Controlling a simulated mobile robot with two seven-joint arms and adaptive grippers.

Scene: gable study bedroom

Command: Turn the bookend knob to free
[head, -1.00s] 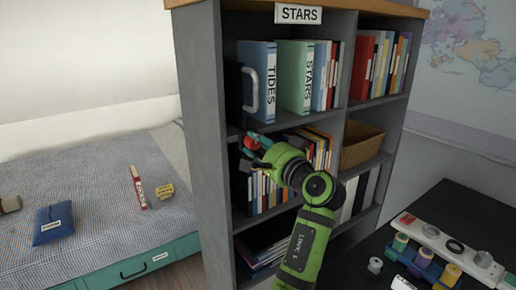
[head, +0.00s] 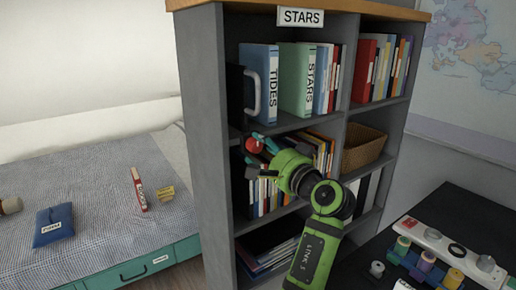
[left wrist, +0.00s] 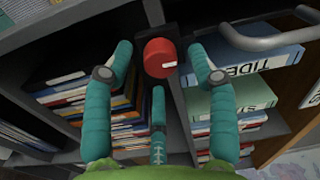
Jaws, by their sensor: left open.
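The red knob (head: 252,146) sits on a small dark block at the left side of the bookcase, just below the shelf with the TIDES binder. In the left wrist view the knob (left wrist: 158,58) is round, with a white mark pointing to the right. My left gripper (head: 262,154) is open, its teal fingers spread around the knob. In the left wrist view the fingers (left wrist: 160,80) stand on both sides of the knob and below it, with gaps showing. A light handle (head: 253,94) stands before the TIDES binder (head: 270,65), beside a dark upright panel (head: 235,95). My right gripper is out of view.
The STARS binder (head: 300,85) and other books fill the upper shelf. Several books stand just behind my left gripper. A wicker basket (head: 364,148) is to the right. A dark desk with spools (head: 427,262) is at lower right, a bed (head: 90,190) at left.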

